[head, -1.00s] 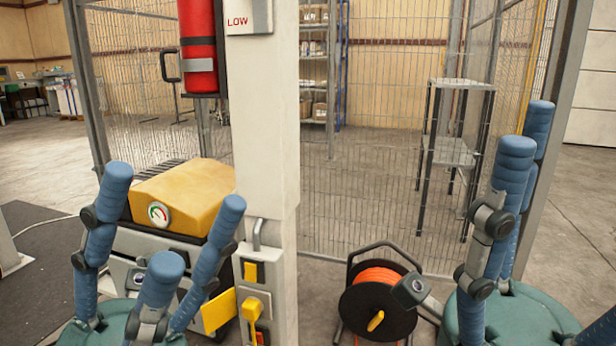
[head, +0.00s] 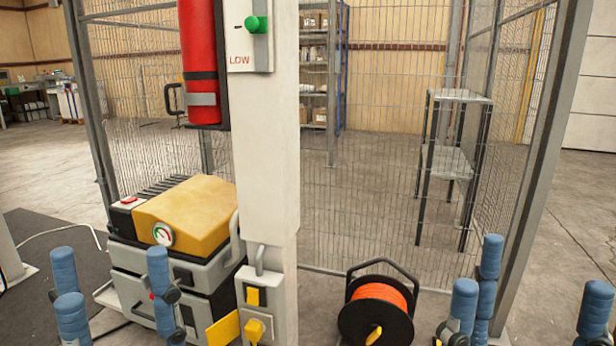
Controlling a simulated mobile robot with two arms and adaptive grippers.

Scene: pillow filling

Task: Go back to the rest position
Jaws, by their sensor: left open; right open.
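My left gripper (head: 104,272) shows at the lower left as blue padded fingers pointing up. They stand apart with nothing between them, so it is open and empty. It shows in front of the dark mat and the yellow-topped machine. My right gripper (head: 530,268) shows at the lower right, also as spread blue fingers, open and empty. It is to the right of the orange reel. The palms of both grippers are below the picture edge.
A white post (head: 268,170) with a green knob (head: 256,25) and yellow switches stands mid-view. A red cylinder (head: 199,50) hangs beside it. Left is the yellow-topped machine (head: 190,212); right of the post is an orange cable reel (head: 375,308). Wire fencing (head: 385,150) stands behind.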

